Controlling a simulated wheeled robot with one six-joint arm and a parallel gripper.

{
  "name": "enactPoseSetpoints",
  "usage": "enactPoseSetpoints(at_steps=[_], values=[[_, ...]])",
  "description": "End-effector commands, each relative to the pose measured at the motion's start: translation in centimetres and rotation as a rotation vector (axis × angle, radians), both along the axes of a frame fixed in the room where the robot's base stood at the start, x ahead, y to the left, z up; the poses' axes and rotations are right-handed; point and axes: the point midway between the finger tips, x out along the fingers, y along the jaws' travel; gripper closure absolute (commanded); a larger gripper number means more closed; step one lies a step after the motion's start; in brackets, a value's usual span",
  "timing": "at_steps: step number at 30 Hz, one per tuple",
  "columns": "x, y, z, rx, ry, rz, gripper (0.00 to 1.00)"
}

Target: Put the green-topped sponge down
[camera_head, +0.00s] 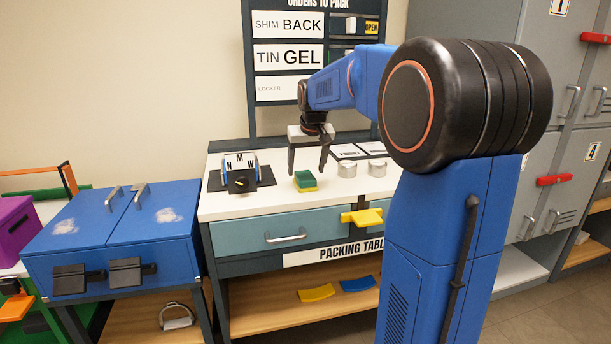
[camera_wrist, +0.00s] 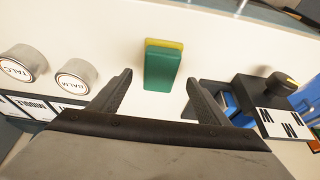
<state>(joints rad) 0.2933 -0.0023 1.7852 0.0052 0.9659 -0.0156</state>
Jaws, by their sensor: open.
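The green-topped sponge (camera_head: 304,181) has a green upper part over a yellow lower part. It rests on the white top of the packing table (camera_head: 226,210), near its front edge. In the wrist view the sponge (camera_wrist: 162,68) lies beyond and between the two fingertips, with no finger touching it. My gripper (camera_head: 307,172) is above and around the sponge's place in the head view, its fingers spread apart and empty. It also shows open in the wrist view (camera_wrist: 158,85).
Two round tins, one marked TALC (camera_wrist: 23,64) and one marked BALM (camera_wrist: 76,78), stand beside the sponge. A black device with N, M, W letters (camera_head: 241,174) is on its other side. A yellow block (camera_head: 362,217) sits at the drawer front. A blue chest (camera_head: 120,230) stands left.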

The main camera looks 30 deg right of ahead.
Motion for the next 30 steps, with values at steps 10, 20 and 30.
enactPoseSetpoints(at_steps=[10,20,30], values=[[-2.2,0.6,5.5,-0.001,-0.002,0.000,0.30],[-2.7,0.8,6.8,0.000,0.000,0.000,0.30],[-9.2,5.7,5.7,-0.002,-0.006,0.053,0.30]])
